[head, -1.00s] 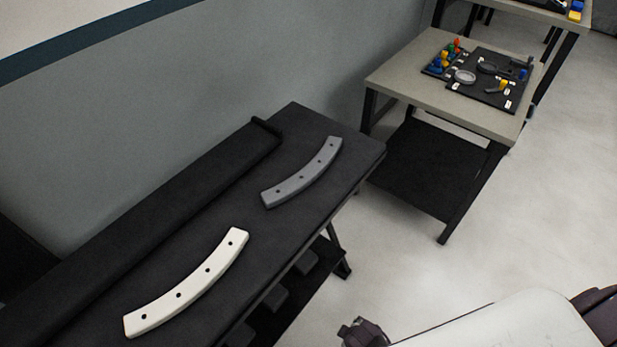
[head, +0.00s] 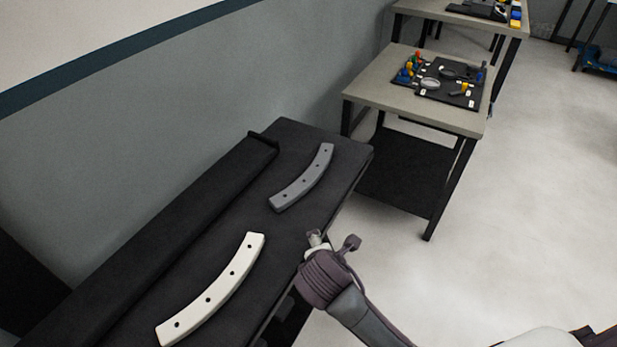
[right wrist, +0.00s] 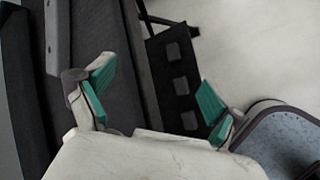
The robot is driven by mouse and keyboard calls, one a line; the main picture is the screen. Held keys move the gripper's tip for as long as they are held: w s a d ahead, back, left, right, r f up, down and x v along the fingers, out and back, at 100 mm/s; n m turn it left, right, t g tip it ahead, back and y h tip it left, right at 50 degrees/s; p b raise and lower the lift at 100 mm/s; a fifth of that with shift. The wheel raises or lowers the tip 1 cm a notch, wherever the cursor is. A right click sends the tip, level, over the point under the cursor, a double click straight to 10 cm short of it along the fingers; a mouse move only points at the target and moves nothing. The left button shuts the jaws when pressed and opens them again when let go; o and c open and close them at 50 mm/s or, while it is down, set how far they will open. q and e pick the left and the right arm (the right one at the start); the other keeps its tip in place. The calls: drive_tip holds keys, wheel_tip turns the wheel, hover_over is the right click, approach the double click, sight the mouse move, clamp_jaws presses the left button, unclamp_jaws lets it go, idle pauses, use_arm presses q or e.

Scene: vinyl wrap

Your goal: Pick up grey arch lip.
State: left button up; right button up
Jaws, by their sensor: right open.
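The grey arch lip (head: 304,178), a curved bar with several dark holes, lies flat on the black bench top (head: 240,205) near its far end. Part of a grey bar that looks like it shows at the upper left of the right wrist view (right wrist: 58,38). My right gripper (head: 333,239) is near the bench's right edge, nearer to me than the grey lip and apart from it. In the right wrist view its green-padded fingers (right wrist: 155,95) are spread wide with nothing between them. My left gripper is not in view.
A white arch lip (head: 213,290) lies nearer on the same bench. A long black raised bar (head: 165,230) runs along the wall side. A table (head: 440,117) with small coloured parts stands beyond the bench. Open floor (head: 530,220) lies to the right.

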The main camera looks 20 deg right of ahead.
drive_tip(key=w+r+n+t, duration=0.1)
drive_tip(key=w+r+n, duration=0.1)
drive_tip(key=w+n, duration=0.25)
drive_tip(key=n+t+h, duration=0.3)
drive_tip(key=n, duration=0.4)
approach(310, 175)
drive_tip(key=v, duration=0.4)
drive_tip(key=shift+w+r+n, duration=0.15)
drive_tip(key=shift+w+n, duration=0.1)
drive_tip(key=shift+w, duration=0.15)
drive_tip(key=x, duration=0.8)
drive_tip(key=shift+w+b, duration=0.15)
drive_tip(key=shift+b, duration=0.15)
drive_tip(key=x, duration=0.5)
drive_tip(key=shift+d+f, duration=0.2)
drive_tip(key=shift+f, duration=0.1)
drive_tip(key=shift+s, duration=0.25)
drive_tip(key=c, duration=1.5)
